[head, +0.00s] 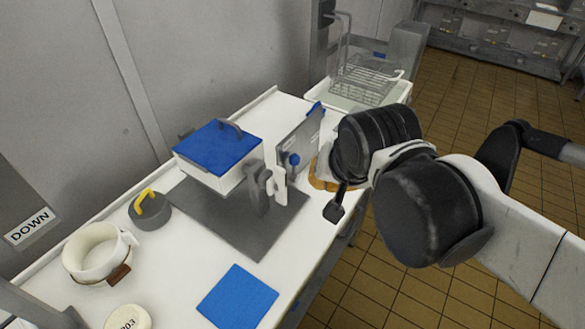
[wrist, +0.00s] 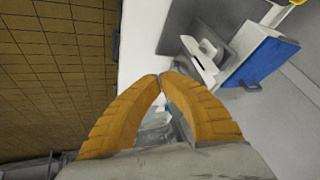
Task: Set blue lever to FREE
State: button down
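A small blue knob (head: 294,158), which looks like the blue lever's end, sits in front of an upright grey plate (head: 306,138) on the table. Marks on the plate are too small to read, so I cannot tell the lever's setting. My gripper (head: 325,175) is just right of the plate, partly hidden behind my arm. In the wrist view my gripper's orange fingers (wrist: 160,76) meet at the tips, with nothing between them. I cannot make out the blue knob in the wrist view.
A white box with a blue lid (head: 218,147) and a white bracket (head: 277,186) stand by the plate on a grey mat (head: 245,230). Tiled floor lies right.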

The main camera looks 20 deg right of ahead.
jog(key=w+a+m+g, duration=0.1)
jog(key=w+a+m, duration=0.1)
jog(key=w+m, duration=0.6)
jog(key=m+g+h, duration=0.2)
jog(key=m, duration=1.1)
send_near(294, 166)
jog(key=shift+s+a+r+b, duration=0.2)
jog(key=shift+s+a+r, duration=0.2)
jog(key=shift+s, duration=0.2)
jog(key=shift+s+a+r+b, duration=0.15)
jog(key=shift+s+a+r, duration=0.25)
jog(key=shift+s, duration=0.2)
jog(key=b+x, duration=0.4)
jog(key=x, duration=0.6)
jog(key=shift+w+d+r, duration=0.1)
jog(key=shift+w+d, duration=0.05)
jog(key=shift+w+d+r, duration=0.1)
jog(key=shift+w+d, duration=0.05)
